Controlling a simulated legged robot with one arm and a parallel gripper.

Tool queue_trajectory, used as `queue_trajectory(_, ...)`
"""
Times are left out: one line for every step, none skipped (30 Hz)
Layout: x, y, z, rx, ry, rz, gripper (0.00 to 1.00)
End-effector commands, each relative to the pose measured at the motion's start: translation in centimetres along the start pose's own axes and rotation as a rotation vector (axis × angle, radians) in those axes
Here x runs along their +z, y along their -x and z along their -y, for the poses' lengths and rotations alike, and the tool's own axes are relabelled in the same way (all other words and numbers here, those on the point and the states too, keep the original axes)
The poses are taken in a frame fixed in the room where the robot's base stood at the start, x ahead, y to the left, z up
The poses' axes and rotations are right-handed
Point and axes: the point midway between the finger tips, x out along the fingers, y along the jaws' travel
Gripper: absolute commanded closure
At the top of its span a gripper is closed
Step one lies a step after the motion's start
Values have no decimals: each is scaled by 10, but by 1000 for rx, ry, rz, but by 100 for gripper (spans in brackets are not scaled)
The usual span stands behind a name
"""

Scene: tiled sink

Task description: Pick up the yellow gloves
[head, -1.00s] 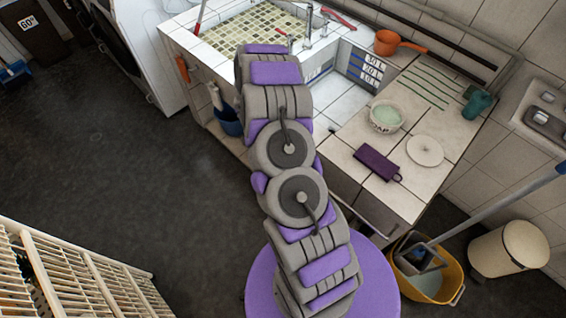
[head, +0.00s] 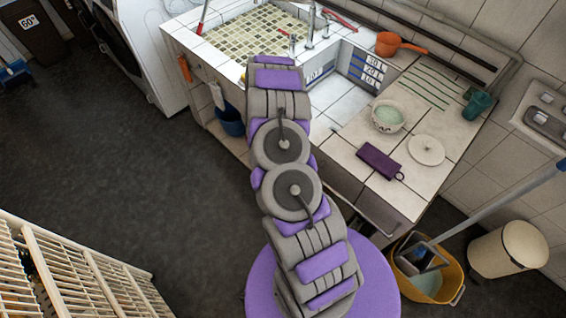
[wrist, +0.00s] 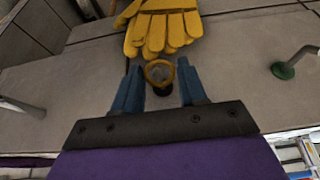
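The yellow gloves (wrist: 160,26) show in the wrist view at the top centre, lying on a grey surface with their fingers towards my gripper. My gripper (wrist: 159,75) is open, with its two blue fingers apart and short of the gloves in the picture. A small yellow ring with a dark part below it (wrist: 158,73) shows between the fingers; I cannot tell what it is or whether it is touched. In the head view my arm hides my gripper, and I do not see the gloves there.
In the wrist view, a metal tap with a green base (wrist: 283,70) stands at right and another metal piece (wrist: 25,108) at left. In the head view, the counter holds a bowl (head: 388,116), purple pouch (head: 379,161), white lid (head: 426,150) and orange dipper (head: 390,44).

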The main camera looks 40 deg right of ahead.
Motion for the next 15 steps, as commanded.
queue_trajectory(0, 0, 0, 0, 0, 0, 64)
queue_trajectory(0, 0, 0, 0, -1, 1, 67)
queue_trajectory(-1, -1, 0, 0, -1, 1, 70)
queue_trajectory(-1, -1, 0, 0, -1, 1, 73)
queue_trajectory(0, -1, 0, 0, -1, 1, 76)
queue_trajectory(0, 0, 0, 0, 0, 1, 80)
queue_trajectory(0, 0, 0, 0, 0, 0, 83)
queue_trajectory(0, 0, 0, 0, 0, 0, 86)
queue_trajectory(0, 0, 0, 0, 0, 0, 90)
queue_trajectory(0, 0, 0, 0, 0, 0, 92)
queue_trajectory(0, 0, 0, 1, 0, 0, 95)
queue_trajectory(1, 0, 0, 1, 1, 0, 99)
queue_trajectory(1, 0, 0, 1, 1, 0, 100)
queue_trajectory(1, 0, 0, 1, 1, 0, 100)
queue_trajectory(2, 0, 0, 1, 1, 0, 100)
